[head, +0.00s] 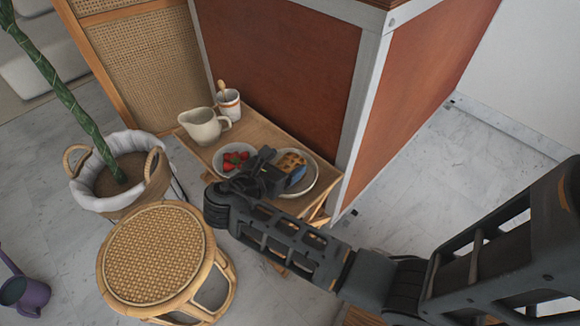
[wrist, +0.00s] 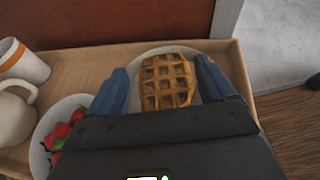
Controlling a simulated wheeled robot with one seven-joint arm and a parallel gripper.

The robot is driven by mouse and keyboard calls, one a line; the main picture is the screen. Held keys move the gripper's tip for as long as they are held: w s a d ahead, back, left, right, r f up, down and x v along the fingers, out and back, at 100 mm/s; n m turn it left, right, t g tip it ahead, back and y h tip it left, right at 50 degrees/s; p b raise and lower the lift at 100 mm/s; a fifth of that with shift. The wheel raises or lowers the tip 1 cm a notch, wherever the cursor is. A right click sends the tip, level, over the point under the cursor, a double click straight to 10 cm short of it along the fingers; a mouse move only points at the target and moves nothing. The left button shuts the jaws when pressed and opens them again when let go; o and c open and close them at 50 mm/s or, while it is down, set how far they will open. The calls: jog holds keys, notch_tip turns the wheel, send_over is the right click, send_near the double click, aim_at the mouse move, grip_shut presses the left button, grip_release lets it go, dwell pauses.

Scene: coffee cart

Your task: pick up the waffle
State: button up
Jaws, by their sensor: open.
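The waffle (wrist: 167,82) is golden brown with a square grid. It lies on a pale round plate (wrist: 189,50) on the small wooden table. In the wrist view my gripper (wrist: 160,88) is open, with one blue finger on each side of the waffle. I cannot tell whether the fingers touch it. In the head view the waffle (head: 291,161) shows beyond my gripper (head: 283,178), which partly covers the plate (head: 311,184).
A bowl of strawberries (head: 247,148), a cream pitcher (head: 203,127) and a striped cup (head: 229,106) stand left of the plate. The red cart panel (head: 285,70) rises behind the table. A wicker stool (head: 153,250) and a basket planter (head: 150,185) stand at left.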

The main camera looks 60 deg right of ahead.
aim_at(293, 159)
jog(key=x, duration=0.2)
jog(key=b+x, duration=0.1)
jog(key=x, duration=0.1)
jog(key=shift+s+f, duration=0.15)
jog(key=shift+f, duration=0.15)
jog(key=shift+a, duration=0.1)
jog(key=c, duration=0.7)
